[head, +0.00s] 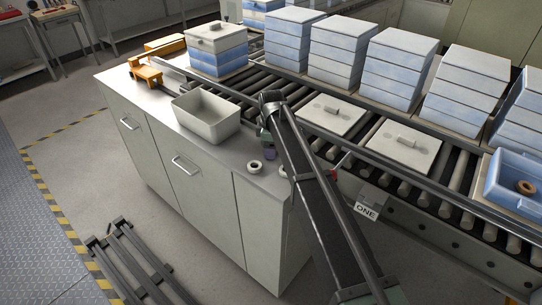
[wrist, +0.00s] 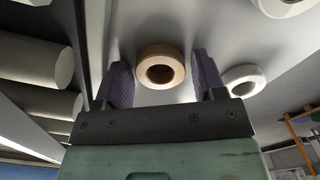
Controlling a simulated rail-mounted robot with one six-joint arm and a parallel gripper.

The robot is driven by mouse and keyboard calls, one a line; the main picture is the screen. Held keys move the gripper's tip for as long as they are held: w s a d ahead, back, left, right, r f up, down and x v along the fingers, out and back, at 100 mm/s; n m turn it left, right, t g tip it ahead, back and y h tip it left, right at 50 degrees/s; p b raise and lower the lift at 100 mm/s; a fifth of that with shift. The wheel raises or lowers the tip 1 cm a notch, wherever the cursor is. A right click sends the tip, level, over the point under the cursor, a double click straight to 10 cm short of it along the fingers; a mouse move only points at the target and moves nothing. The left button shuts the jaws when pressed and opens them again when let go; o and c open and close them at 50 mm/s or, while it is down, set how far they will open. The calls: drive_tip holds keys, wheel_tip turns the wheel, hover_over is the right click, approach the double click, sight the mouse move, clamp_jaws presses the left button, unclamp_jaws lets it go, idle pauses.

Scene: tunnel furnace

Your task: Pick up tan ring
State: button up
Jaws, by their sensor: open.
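The tan ring (wrist: 147,52) lies flat on a grey surface in the wrist view, its dark hole facing me. My gripper (wrist: 163,68) is open, with one purple finger on each side of the ring in the picture and a visible gap at each side. I cannot tell whether the fingertips are down at the ring's level. In the head view my gripper (head: 268,151) is over the cabinet top beside the roller conveyor. The tan ring does not show there and seems hidden by my arm.
A white ring (head: 254,167) lies close by on the cabinet top (head: 225,165); one also shows in the wrist view (wrist: 242,80). An empty grey bin (head: 207,117) stands to the left. A blue tray (head: 505,190) at far right holds a brown ring (head: 526,187).

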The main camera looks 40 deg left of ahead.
drive_tip(key=shift+r, duration=0.1)
drive_tip(key=c, duration=0.7)
drive_tip(key=shift+r, duration=0.1)
